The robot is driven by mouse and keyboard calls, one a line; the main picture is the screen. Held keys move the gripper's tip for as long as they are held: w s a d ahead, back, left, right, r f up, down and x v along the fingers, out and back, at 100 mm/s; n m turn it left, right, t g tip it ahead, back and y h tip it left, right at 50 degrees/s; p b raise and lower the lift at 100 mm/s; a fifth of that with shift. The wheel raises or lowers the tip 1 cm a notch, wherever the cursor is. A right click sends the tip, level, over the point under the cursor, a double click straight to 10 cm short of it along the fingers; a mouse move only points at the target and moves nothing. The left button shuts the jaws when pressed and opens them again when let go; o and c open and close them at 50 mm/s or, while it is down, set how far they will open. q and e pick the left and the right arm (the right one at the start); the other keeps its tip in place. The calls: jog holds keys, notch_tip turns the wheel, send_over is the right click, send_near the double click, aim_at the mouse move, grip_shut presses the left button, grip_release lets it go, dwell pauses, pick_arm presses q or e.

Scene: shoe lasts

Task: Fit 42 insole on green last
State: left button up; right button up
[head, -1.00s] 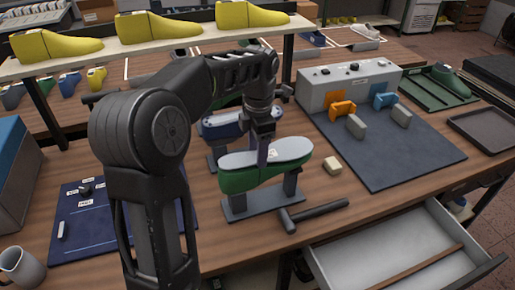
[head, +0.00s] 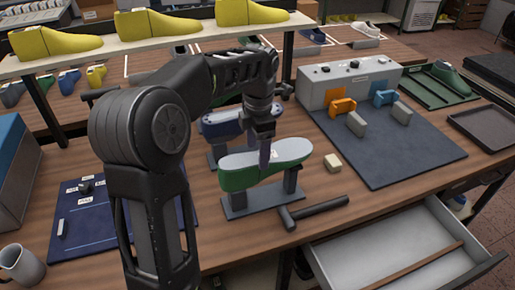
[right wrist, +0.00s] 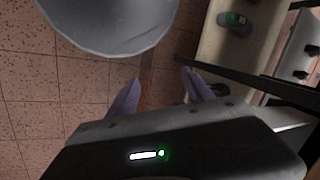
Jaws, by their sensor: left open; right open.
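The green last (head: 238,181) stands sole-up on a grey stand (head: 262,197) near the middle of the bench in the head view. A pale grey insole (head: 290,149) lies along its top. My left gripper (head: 264,165) is open, pointing down over the middle of the insole, with a finger in front of the last's near side. Whether it touches the insole I cannot tell. My right gripper (right wrist: 155,95) is open and empty in the right wrist view, above the tiled floor and away from the last. Any size mark on the insole is too small to read.
A hammer (head: 318,209) lies in front of the stand and a small cream block (head: 332,162) to its right. A blue last (head: 222,123) stands behind. An open drawer (head: 400,250) juts out at front right. Yellow lasts (head: 158,24) line the shelf above.

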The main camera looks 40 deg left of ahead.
pick_arm(q)
jog(key=shift+r, duration=0.6)
notch_tip(320, 180, up, 7)
jog(key=p, duration=0.3)
jog(key=shift+f+p, duration=0.15)
jog(key=shift+p, duration=0.15)
jog(key=shift+f, duration=0.1)
